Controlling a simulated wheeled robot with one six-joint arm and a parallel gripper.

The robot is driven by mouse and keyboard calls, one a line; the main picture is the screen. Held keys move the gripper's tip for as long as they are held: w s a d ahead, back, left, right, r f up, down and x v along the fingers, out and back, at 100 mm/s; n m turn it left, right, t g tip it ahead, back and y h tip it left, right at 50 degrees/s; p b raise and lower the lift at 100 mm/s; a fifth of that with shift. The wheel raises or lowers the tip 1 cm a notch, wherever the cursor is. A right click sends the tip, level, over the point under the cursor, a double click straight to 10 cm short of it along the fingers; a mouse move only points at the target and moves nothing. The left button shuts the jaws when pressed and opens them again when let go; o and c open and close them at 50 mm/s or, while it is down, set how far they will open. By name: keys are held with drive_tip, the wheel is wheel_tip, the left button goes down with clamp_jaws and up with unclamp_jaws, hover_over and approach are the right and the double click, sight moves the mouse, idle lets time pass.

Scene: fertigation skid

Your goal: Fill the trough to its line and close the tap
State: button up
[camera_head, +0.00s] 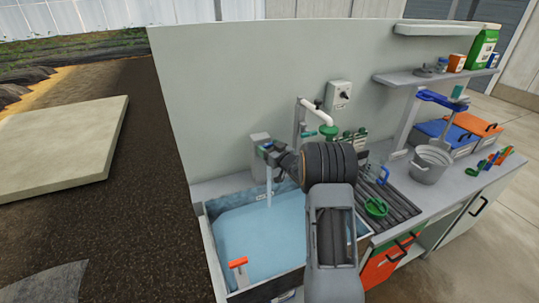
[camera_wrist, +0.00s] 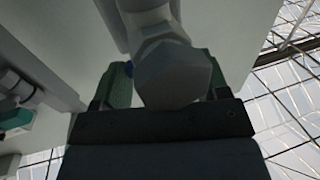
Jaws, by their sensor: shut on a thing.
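The trough (camera_head: 228,228) is at the lower middle of the head view and holds light blue water over its visible floor. A pale stream (camera_head: 269,188) falls into it from the tap (camera_head: 262,140). My gripper (camera_head: 278,156) is at the tap, and my wrist hides part of it. In the wrist view my gripper's green fingers (camera_wrist: 160,85) stand on either side of a grey faceted tap part (camera_wrist: 172,70), shut on it. An orange-topped piece (camera_head: 238,263) stands at the trough's near left. I cannot make out the fill line.
A grey panel (camera_head: 230,90) stands behind the trough. A switch box (camera_head: 339,95) and a white pipe with a green fitting (camera_head: 328,130) are right of the tap. A ribbed drainer (camera_head: 400,205) with a green scoop (camera_head: 376,207) and a metal bucket (camera_head: 430,165) are further right.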

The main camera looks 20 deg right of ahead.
drive_tip(key=shift+a+f+m+h+b, duration=0.15)
drive_tip(key=shift+m+h+b, duration=0.4)
drive_tip(key=shift+h+b, duration=0.5)
drive_tip(key=shift+a+f+m+h+b, duration=0.1)
drive_tip(key=shift+m+h+b, duration=0.5)
drive_tip(key=shift+b, duration=0.7)
drive_tip(key=shift+r+m+h+b, duration=0.1)
drive_tip(key=shift+m+h+b, duration=0.15)
drive_tip(key=shift+h+b, duration=0.35)
drive_tip(key=shift+r+h, duration=0.2)
drive_tip(key=shift+h, duration=0.05)
drive_tip(key=o, duration=0.9)
drive_tip(key=shift+o, duration=0.2)
drive_tip(key=shift+s, duration=0.15)
drive_tip(key=s+b, duration=0.3)
drive_tip(key=s, duration=1)
drive_tip(key=shift+s+a, duration=0.3)
